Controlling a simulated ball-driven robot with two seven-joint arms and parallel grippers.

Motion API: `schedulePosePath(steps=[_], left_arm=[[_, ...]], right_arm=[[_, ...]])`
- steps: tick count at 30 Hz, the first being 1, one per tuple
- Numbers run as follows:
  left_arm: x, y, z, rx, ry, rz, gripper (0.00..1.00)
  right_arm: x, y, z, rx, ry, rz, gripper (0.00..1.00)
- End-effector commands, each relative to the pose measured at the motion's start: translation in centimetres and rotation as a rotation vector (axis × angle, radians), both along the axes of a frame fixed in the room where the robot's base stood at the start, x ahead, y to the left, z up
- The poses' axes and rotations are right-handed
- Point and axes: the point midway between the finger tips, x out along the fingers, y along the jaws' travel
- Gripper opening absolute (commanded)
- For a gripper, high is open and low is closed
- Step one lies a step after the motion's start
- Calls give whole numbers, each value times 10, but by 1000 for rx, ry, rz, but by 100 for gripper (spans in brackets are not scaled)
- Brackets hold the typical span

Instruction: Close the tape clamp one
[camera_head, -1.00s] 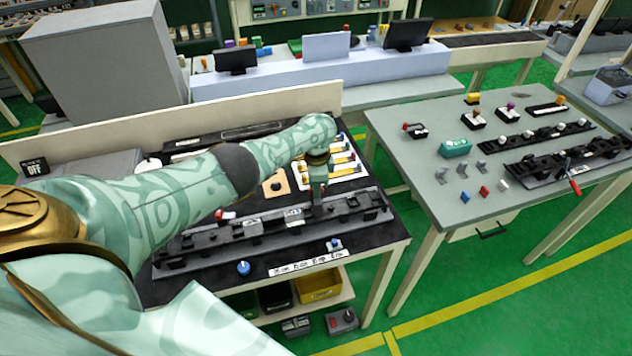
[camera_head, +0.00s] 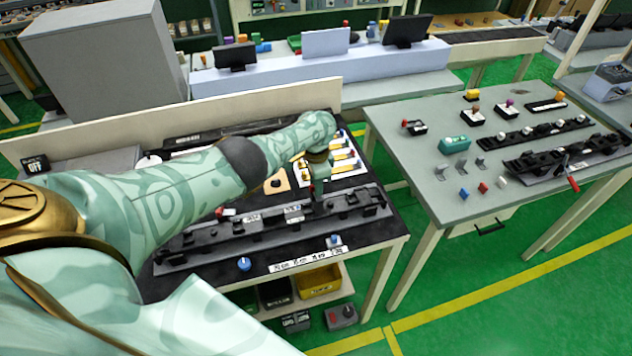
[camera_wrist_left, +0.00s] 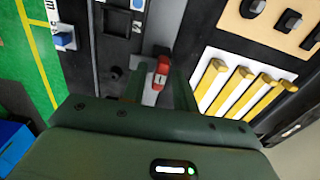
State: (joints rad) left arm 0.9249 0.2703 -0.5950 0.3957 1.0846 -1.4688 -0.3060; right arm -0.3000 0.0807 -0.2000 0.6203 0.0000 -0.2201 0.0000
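The long black fixture rail (camera_head: 205,245) lies along the near side of the left bench, with several black clips on it. My left gripper (camera_head: 318,192) points down over its right part. In the left wrist view, a small clamp lever (camera_wrist_left: 161,72), red with a white end, lies between the two green fingers of my left gripper (camera_wrist_left: 158,88). The fingers are apart, with a gap visible on both sides of the lever. Whether either finger touches it cannot be told. The clamp's lower part is hidden. My right gripper is not in view.
White strips with yellow bars (camera_wrist_left: 235,88) lie close to the gripper in the left wrist view. A blue knob (camera_head: 244,264) and a white label strip (camera_head: 307,259) are at the bench's near edge. A second grey bench (camera_head: 425,150) with parts stands to the right.

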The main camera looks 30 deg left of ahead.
Motion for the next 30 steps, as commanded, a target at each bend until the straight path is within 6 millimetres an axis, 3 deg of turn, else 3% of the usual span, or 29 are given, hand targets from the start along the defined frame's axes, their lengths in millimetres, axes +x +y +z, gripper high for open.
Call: schedulePosePath(steps=[8,13,22,30], left_arm=[[0,0,0,1,-1,-2,35],[0,0,16,2,-1,-3,35],[0,0,96,0,-3,-3,35],[0,0,149,-1,-1,-2,35]], right_arm=[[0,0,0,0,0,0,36],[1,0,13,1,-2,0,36],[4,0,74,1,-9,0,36],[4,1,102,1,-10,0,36]])
